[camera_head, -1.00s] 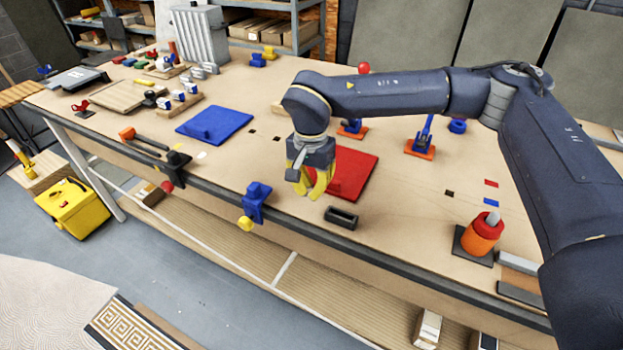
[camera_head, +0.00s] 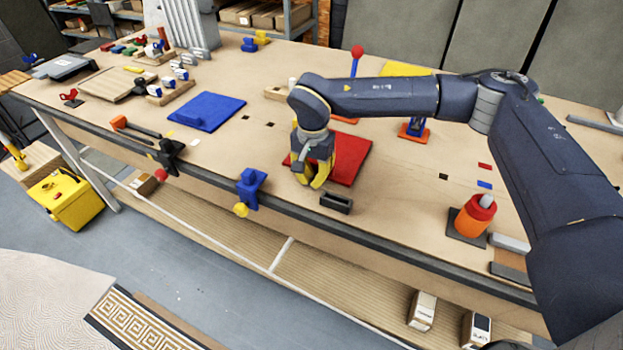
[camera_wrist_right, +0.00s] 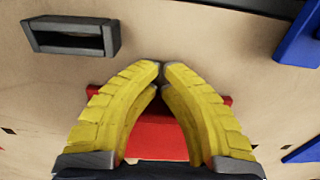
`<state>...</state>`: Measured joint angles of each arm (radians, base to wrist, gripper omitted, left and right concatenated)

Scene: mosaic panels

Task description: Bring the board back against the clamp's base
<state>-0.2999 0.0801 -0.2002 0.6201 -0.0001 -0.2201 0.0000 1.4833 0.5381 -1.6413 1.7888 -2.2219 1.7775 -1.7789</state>
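A flat red board (camera_head: 350,157) lies on the workbench, partly hidden by my right gripper. Behind it, mostly hidden by my right arm, a clamp shows an upright lever with a red ball knob (camera_head: 357,52) and a bit of orange base (camera_head: 346,121). The contact between board and base cannot be made out. My right gripper (camera_head: 314,183) points down at the board's near left part. In the right wrist view its yellow fingertips (camera_wrist_right: 160,69) meet, with nothing seen between them, and the red board (camera_wrist_right: 155,138) shows behind the fingers. My left gripper is not in view.
A black hollow block (camera_head: 336,203) lies near the front edge, right of my gripper. A blue clamp (camera_head: 250,188) grips the edge to the left. A blue board (camera_head: 207,111) lies further left. An orange bottle (camera_head: 472,222) stands at the right.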

